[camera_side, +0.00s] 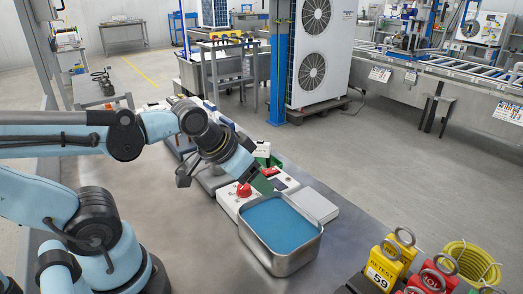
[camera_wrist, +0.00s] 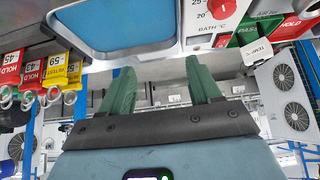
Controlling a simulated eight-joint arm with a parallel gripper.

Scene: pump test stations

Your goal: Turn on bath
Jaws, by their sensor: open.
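The bath (camera_side: 300,262) is a metal tub of blue liquid on the grey bench in the side view. It also shows at the top of the wrist view (camera_wrist: 168,46). A white control panel behind it carries a red knob (camera_side: 243,190); the wrist view shows this knob (camera_wrist: 223,8) beside a temperature scale and the word BATH. My gripper (camera_side: 262,184) has green fingers and is just above the panel, close to the bath's far edge. In the wrist view my gripper (camera_wrist: 160,76) is open with nothing between its fingers.
Yellow and red tags with rings (camera_side: 383,266) stand at the bench's front right, near a yellow hose coil (camera_side: 472,262). A green PASS block (camera_wrist: 247,33) and a white TEMP piece (camera_wrist: 257,52) sit near the panel. The bench left of the bath is clear.

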